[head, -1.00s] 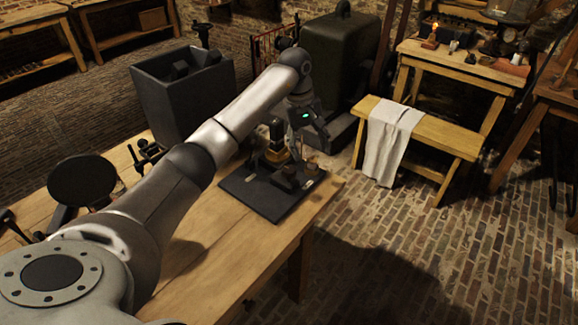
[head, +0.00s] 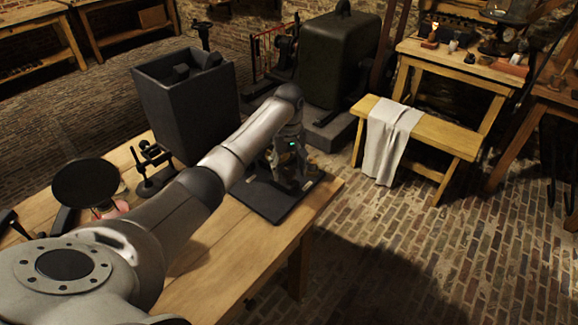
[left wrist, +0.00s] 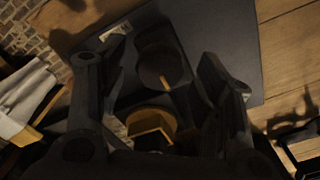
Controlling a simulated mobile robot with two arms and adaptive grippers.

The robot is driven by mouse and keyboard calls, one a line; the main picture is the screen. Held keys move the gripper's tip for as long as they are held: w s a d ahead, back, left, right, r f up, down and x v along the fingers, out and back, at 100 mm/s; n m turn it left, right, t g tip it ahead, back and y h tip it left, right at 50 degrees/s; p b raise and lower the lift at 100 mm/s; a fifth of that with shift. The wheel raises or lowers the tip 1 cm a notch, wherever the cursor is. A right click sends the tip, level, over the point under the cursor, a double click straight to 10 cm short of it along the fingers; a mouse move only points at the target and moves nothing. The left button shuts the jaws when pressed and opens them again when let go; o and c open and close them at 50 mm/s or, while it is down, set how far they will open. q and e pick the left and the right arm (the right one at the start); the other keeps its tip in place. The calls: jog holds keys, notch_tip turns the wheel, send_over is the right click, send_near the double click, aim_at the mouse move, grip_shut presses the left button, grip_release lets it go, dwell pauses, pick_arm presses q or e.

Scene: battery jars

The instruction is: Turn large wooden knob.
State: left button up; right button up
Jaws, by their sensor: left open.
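A dark base plate (head: 262,203) lies on the wooden table near its far right corner. In the left wrist view a round, dark brown knob (left wrist: 158,70) with a pale stripe sits on the plate (left wrist: 225,40). My left gripper (head: 296,185) is low over the plate. In the wrist view its open fingers (left wrist: 162,55) are on either side of the round knob, with gaps showing. A yellow-brown rounded part (left wrist: 150,122) lies nearer the palm. In the head view my arm and gripper hide most of the device. My right gripper is not in view.
A black round disc (head: 86,184) and a small dark stand (head: 150,165) are at the table's left. A bench with a white cloth (head: 390,140) stands to the right, over open brick floor.

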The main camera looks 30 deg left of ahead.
pick_arm(q)
jog(key=shift+f, duration=0.15)
jog(key=c, duration=1)
